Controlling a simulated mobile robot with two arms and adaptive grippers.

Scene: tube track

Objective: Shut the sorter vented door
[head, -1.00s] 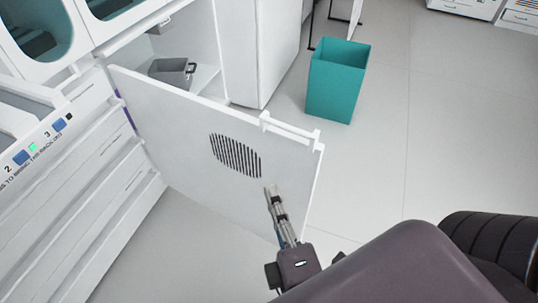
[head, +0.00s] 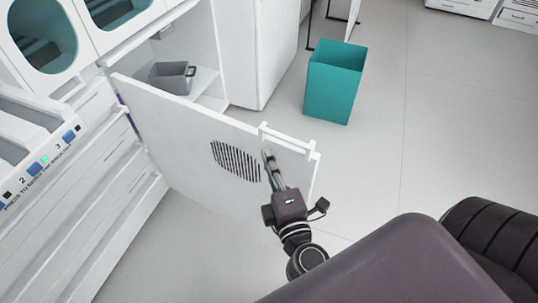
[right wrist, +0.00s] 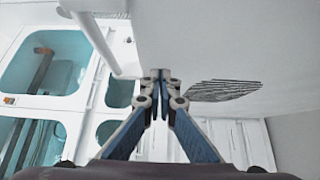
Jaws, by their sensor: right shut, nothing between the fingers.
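The white vented door (head: 190,135) stands wide open from the sorter (head: 95,165), hinged at its left side. Its dark slotted vent (head: 236,160) faces me, and a white bar handle (head: 288,139) runs along its top right edge. My right gripper (head: 267,156) is shut and empty, in front of the door just right of the vent and below the handle. I cannot tell whether it touches the door. In the right wrist view the shut fingertips (right wrist: 161,74) show close to the door panel (right wrist: 225,45), with the vent (right wrist: 222,90) to their right. My left gripper is out of view.
Behind the door, the open compartment holds a grey bin (head: 172,77) on a shelf. A teal waste bin (head: 333,85) stands on the floor beyond the door's free edge. Floor right of the door is clear.

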